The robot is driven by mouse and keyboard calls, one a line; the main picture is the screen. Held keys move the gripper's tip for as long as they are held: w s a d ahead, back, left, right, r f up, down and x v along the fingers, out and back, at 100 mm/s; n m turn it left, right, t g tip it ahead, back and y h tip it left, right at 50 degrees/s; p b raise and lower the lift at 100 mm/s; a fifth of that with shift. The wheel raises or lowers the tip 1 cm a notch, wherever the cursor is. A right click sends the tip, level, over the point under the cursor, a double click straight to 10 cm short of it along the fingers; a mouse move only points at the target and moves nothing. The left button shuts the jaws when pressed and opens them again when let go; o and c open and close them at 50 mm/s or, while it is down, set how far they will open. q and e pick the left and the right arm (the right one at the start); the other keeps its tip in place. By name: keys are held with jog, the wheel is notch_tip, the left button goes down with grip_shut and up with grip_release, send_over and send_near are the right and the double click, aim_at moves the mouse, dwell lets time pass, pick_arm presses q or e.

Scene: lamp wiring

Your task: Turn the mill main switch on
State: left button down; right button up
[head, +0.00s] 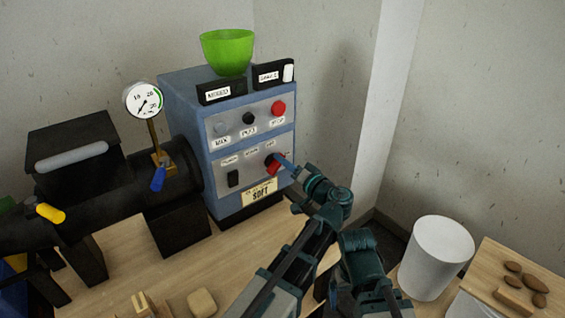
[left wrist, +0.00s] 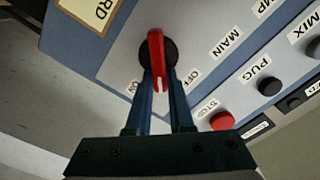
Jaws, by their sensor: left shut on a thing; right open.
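The main switch (left wrist: 156,50) is a rotary switch with a black round base and a red handle, on the lower grey panel of the blue mill cabinet (head: 228,205). In the left wrist view, the fingers of my left gripper (left wrist: 164,90) are shut on the red handle, one on each side. An OFF label lies beside the switch; another small label is partly hidden by a finger. In the head view my left gripper (head: 286,163) reaches the switch from the right and covers part of it. Part of my right arm shows at the bottom, but I cannot make out its fingers.
A red stop button (head: 278,108) and a black button (head: 249,118) sit above the switch. A black rocker (head: 233,178) is left of it. A green bowl (head: 228,50) stands on top. A pressure gauge (head: 143,100) stands left. A white bin (head: 436,257) stands right.

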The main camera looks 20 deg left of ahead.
pick_arm(q)
jog(key=shift+w+d+f+m+b, duration=0.1)
jog(key=shift+f+m+b, duration=0.15)
jog(key=shift+m, duration=1.15)
jog(key=shift+w+d+f+m+b, duration=0.1)
jog(key=shift+f+m+b, duration=0.15)
jog(key=shift+m, duration=1.15)
jog(key=shift+f+m+b, duration=0.15)
jog(key=shift+f+m, duration=0.1)
jog(key=shift+m, duration=1.15)
jog(key=c, duration=0.8)
grip_release()
